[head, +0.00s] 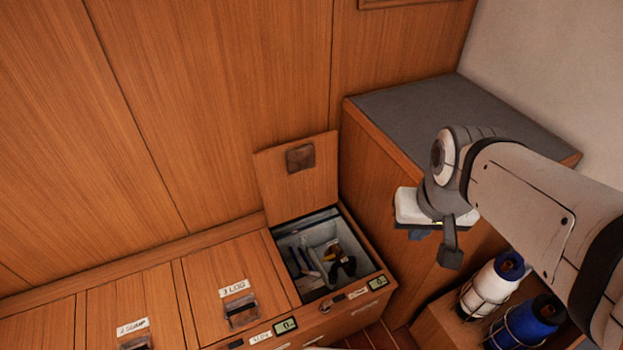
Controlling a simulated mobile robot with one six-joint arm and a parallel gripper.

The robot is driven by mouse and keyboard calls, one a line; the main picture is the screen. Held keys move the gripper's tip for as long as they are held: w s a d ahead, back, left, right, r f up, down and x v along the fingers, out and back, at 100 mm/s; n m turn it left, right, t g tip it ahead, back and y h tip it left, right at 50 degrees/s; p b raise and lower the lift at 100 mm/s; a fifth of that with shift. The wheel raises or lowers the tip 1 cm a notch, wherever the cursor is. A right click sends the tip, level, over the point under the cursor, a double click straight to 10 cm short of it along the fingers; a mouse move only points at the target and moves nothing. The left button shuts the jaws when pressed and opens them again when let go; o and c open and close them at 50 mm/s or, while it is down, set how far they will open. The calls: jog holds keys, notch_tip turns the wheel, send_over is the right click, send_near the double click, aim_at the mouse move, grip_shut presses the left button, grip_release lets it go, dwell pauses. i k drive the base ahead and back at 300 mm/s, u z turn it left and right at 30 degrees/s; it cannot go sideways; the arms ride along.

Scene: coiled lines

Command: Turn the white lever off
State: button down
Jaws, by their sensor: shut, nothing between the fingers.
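I cannot make out a white lever for certain in the head view. A small metal catch (325,305) sits on the front edge of the open bin, but its colour and setting are unclear. A small pale shape (313,342) is cut off at the bottom edge. My gripper (432,237) is at the right, in front of the grey-topped cabinet and above and to the right of the open bin. It is shut and holds nothing.
An open bin (280,229) with its lid raised holds dark tools. Closed labelled lids (222,268) lie to its left. The grey-topped cabinet (420,100) stands behind my arm. A white bottle (490,289) and a blue bottle (525,322) stand in a wooden rack below my arm.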

aim_at(313, 274)
jog(key=u, duration=0.85)
jog(key=k, duration=0.8)
jog(key=z, duration=0.2)
jog(key=i, duration=1)
jog(key=z, duration=0.05)
